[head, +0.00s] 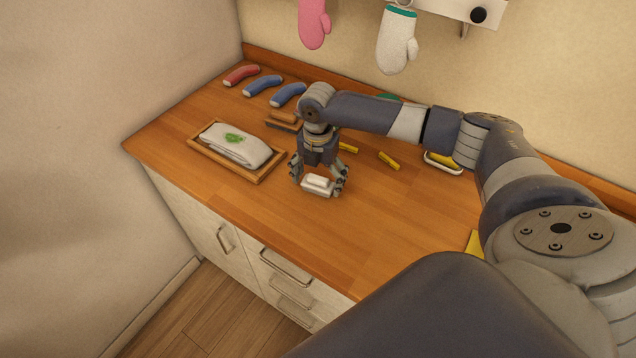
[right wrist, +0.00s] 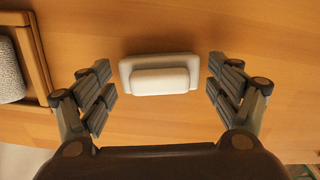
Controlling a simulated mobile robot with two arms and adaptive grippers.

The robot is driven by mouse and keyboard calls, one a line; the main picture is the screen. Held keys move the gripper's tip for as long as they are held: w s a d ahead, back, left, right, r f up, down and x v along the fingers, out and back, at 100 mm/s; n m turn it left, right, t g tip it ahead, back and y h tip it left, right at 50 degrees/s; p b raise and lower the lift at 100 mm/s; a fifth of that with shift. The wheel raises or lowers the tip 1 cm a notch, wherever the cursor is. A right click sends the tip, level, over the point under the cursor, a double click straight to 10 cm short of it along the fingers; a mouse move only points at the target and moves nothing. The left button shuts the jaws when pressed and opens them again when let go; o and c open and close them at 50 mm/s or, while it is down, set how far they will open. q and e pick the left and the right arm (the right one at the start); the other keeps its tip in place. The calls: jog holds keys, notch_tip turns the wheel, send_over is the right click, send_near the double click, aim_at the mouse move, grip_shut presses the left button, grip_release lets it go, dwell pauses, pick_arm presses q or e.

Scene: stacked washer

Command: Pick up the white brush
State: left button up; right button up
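The white brush (head: 318,185) lies on the wooden counter, a small block with a raised rounded grip on top. My right gripper (head: 319,181) is above it, pointing down, with its fingers on either side of the brush. In the right wrist view the brush (right wrist: 160,75) sits between the open fingers of the gripper (right wrist: 160,88), with gaps at both ends; the fingers do not touch it. My left gripper is not in view.
A wooden tray (head: 264,176) with a folded towel (head: 236,145) stands left of the brush. A brown brush (head: 283,118), blue and red curved items, and yellow pieces (head: 388,160) lie farther back. Mitts (head: 397,42) hang on the wall.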

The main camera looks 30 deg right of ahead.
aim_at(319, 178)
jog(key=c, duration=0.4)
jog(key=shift+c, duration=0.5)
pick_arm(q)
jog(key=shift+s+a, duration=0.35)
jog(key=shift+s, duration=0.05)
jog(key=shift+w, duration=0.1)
